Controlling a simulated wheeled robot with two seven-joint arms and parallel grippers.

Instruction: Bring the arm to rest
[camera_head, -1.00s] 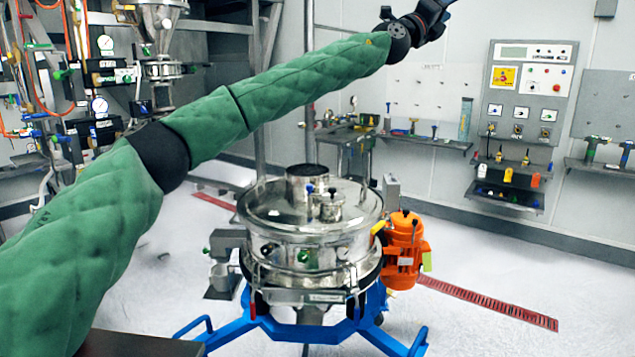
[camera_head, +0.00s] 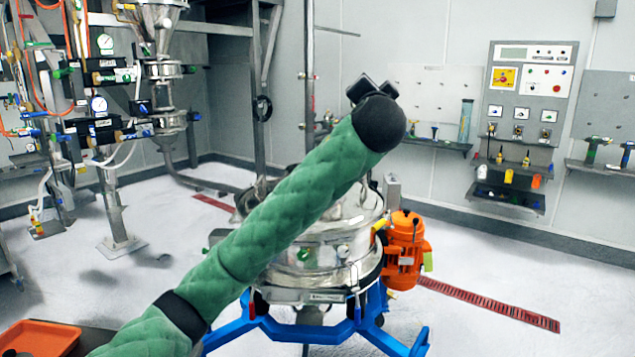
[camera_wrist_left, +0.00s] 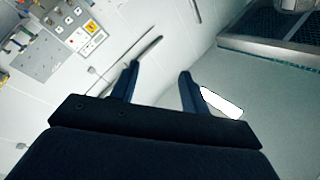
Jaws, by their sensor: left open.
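My left arm, in a green quilted sleeve, comes in from the lower left of the head view and reaches up across the sifter. A dark rounded joint ends the visible sleeve, and a dark part shows just behind it. The fingers are hidden in that view. In the left wrist view my left gripper (camera_wrist_left: 159,71) is open, with two dark fingers apart and nothing between them. The steel powder sifter (camera_head: 335,245) stands on a blue wheeled frame (camera_head: 270,335); the arm covers much of its lid and left side. My right gripper is in neither view.
An orange motor (camera_head: 404,252) sits at the sifter's right side. A wall control panel (camera_head: 530,85) also shows tilted in the left wrist view (camera_wrist_left: 62,38). An orange tray (camera_head: 40,338) lies at the lower left. Piped equipment stands at the back left. Floor right of the sifter is mostly clear.

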